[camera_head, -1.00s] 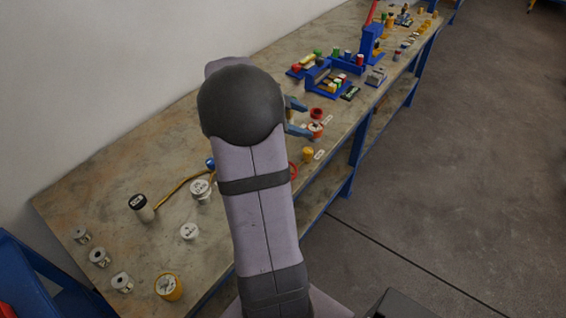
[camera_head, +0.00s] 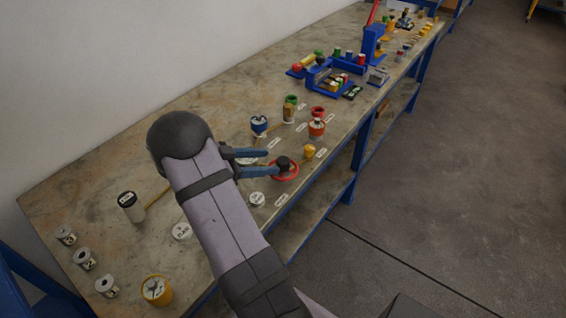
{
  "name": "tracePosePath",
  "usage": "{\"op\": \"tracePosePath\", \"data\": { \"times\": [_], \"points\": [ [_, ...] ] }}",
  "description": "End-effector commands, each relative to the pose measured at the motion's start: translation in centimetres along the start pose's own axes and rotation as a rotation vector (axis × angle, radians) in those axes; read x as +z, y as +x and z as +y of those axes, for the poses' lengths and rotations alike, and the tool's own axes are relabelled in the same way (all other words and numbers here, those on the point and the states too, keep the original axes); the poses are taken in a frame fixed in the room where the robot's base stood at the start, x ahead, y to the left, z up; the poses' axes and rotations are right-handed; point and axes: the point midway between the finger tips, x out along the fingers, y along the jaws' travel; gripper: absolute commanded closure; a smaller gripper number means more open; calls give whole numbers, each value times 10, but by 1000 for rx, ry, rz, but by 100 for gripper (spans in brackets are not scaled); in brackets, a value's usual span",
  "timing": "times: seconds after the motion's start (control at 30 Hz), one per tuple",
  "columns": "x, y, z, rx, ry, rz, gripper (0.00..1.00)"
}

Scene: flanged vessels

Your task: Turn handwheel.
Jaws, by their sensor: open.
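A red handwheel (camera_head: 293,176) with a dark hub (camera_head: 283,163) is on the bench, right of the arm's end. My gripper (camera_head: 270,163) is open, with two blue fingers pointing right. The nearer finger's tip is at the left edge of the wheel in the picture; I cannot tell whether it touches. The farther finger lies above and behind the wheel's left side. My arm hides part of the bench to the left.
Labelled white lids (camera_head: 257,199) and a dark-capped jar (camera_head: 131,206) stand near my arm. A blue-banded vessel (camera_head: 259,125), an orange vessel (camera_head: 317,128) and a small yellow piece (camera_head: 309,151) stand behind the wheel. Blue fixtures (camera_head: 328,80) are farther back. Floor is clear at right.

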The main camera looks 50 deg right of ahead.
Motion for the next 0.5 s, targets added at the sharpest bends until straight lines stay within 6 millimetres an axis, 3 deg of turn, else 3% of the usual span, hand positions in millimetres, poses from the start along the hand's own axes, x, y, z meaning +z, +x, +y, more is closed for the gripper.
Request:
{"op": "tracePosePath", "data": {
  "times": [0.5],
  "points": [
    [-1,59,1,3,0,0,50]
  ]
}}
